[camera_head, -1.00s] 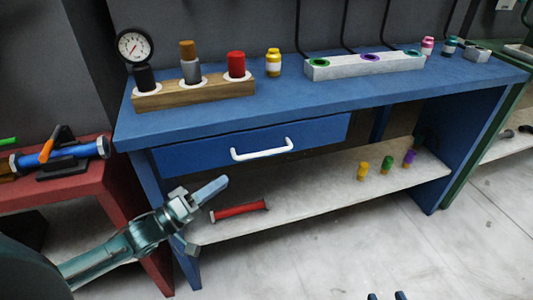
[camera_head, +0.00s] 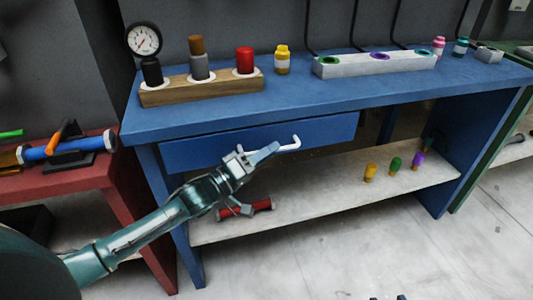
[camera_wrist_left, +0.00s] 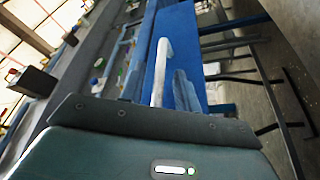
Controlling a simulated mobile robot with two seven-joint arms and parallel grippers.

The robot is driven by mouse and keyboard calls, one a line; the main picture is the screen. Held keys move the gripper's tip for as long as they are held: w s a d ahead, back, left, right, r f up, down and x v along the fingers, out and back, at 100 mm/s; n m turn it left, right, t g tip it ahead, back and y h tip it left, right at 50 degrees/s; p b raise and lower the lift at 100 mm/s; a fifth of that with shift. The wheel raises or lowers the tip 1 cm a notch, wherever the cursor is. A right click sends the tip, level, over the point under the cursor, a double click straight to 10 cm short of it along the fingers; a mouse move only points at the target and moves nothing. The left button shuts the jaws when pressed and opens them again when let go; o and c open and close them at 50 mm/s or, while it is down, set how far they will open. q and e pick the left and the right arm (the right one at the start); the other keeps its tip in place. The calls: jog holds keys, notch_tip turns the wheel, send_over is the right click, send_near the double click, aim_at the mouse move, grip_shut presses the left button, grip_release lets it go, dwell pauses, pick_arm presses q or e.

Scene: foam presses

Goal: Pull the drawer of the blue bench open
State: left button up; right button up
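The blue bench (camera_head: 150,125) has a blue drawer (camera_head: 335,128) under its top at the left. The drawer front looks flush with the bench. Its white handle (camera_head: 293,143) shows only at its right end in the head view; my left gripper (camera_head: 252,182) hides the rest. That gripper is open, its fingers wide apart, in front of the drawer. In the left wrist view the white handle (camera_wrist_left: 162,65) shows between the two finger tips, beside the blue drawer front (camera_wrist_left: 183,40); I see no grip on it.
A lower shelf (camera_head: 310,195) holds a red cylinder (camera_head: 262,204) behind my left gripper and small coloured pieces (camera_head: 395,165). A wooden block (camera_head: 200,90) with cylinders and a gauge (camera_head: 144,40) stand on top. A red table (camera_head: 80,178) is at left. Floor in front is clear.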

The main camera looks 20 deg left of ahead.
pick_arm(q)
jog(key=shift+c, duration=0.2)
grip_shut()
dwell(0.3)
